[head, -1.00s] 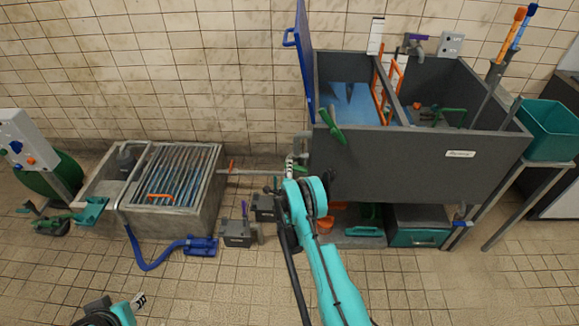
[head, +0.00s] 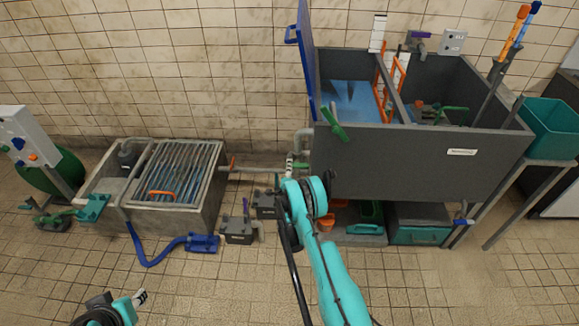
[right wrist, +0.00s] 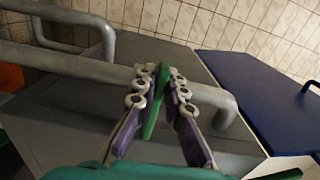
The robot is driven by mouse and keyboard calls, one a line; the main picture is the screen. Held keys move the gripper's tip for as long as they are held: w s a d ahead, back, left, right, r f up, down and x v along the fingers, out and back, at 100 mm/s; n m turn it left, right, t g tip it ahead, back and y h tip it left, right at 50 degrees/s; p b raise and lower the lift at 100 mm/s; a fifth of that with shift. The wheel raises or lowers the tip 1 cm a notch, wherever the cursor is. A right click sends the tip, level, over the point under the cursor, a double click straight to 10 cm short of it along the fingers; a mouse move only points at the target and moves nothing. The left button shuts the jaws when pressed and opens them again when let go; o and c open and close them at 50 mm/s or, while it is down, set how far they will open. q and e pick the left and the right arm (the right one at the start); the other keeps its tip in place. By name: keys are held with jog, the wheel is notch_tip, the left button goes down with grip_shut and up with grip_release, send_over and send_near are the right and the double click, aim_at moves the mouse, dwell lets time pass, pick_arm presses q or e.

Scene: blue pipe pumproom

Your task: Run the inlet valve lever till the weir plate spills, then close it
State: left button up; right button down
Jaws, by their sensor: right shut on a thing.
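My right gripper (head: 292,168) is shut on a green lever (right wrist: 153,112), which stands between its fingertips in the right wrist view (right wrist: 160,88). I take this for the inlet valve lever. It sits by the grey pipe (right wrist: 75,62) at the left end of the tank. The grey tank (head: 400,165) holds blue water (head: 348,97) in its left compartment. An orange-framed piece (head: 379,85) stands at the divider, perhaps the weir plate. I cannot tell whether water spills over it. My left gripper (head: 139,297) is low at the left, away from the tank; its jaws are unclear.
A concrete trough with a grating (head: 178,172) stands left of the tank. A blue pump-like piece (head: 202,243) with a hose and small grey boxes (head: 238,231) lie on the floor. Another green lever (head: 334,125) is on the tank's front wall. A blue panel (head: 306,65) stands at the tank's left.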

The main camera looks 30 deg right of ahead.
jog(key=c, duration=1.6)
grip_release()
jog(key=shift+f, duration=0.1)
notch_tip(320, 180, up, 10)
jog(key=shift+r, duration=0.1)
